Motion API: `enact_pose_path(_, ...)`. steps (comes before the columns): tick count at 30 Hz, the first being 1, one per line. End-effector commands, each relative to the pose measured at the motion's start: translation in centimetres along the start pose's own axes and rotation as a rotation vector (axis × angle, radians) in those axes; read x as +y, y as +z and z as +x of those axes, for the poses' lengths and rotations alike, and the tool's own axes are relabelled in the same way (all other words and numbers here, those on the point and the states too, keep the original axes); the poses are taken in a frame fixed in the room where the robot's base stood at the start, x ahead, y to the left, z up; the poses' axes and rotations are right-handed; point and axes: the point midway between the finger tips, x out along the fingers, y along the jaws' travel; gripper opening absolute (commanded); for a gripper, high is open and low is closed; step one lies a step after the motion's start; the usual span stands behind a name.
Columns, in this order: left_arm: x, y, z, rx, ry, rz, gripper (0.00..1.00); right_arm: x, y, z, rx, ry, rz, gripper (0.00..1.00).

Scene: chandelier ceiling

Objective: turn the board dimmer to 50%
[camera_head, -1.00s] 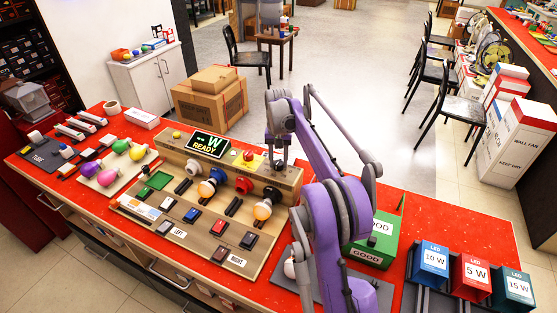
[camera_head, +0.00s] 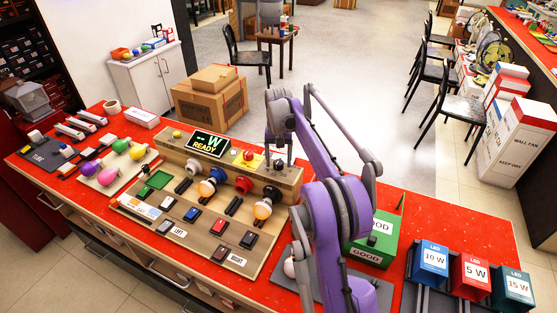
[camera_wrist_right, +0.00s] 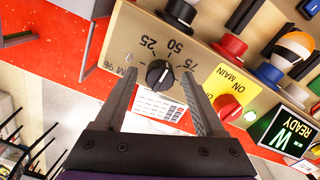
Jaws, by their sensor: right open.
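The test board (camera_head: 228,170) is a wooden panel standing on the red counter. Its dimmer (camera_wrist_right: 159,73) is a round black knob with a pale mark, on the board's wooden face in the right wrist view. The printed scale around it reads 25, 50 and 75, upside down here. I cannot tell exactly where the knob points. My right gripper (camera_wrist_right: 158,82) is open, one finger on each side of the knob; contact is not clear. In the head view the right gripper (camera_head: 279,158) is at the board's right end. My left gripper is not in view.
A red main switch (camera_wrist_right: 228,106) on a yellow plate sits beside the right finger in the wrist view. The READY display (camera_head: 209,144), lit bulbs (camera_head: 207,188) and several switches are on the board. A green GOOD box (camera_head: 372,243) stands right of it.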

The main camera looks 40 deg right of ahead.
Motion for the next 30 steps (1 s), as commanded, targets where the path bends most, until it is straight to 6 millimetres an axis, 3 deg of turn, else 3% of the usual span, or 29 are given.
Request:
enact_pose_path(7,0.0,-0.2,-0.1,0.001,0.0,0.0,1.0,0.0,0.0,-1.6,0.0,0.0,0.0,0.71)
enact_pose_path(15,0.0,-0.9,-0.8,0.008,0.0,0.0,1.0,0.0,-0.1,-7.1,0.0,-0.001,0.001,0.71)
enact_pose_path(21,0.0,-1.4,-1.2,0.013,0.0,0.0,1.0,0.0,-0.1,-10.0,0.0,-0.001,0.001,0.71)
enact_pose_path(30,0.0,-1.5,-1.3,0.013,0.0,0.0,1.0,0.0,0.0,-10.8,0.0,0.0,0.0,0.71)
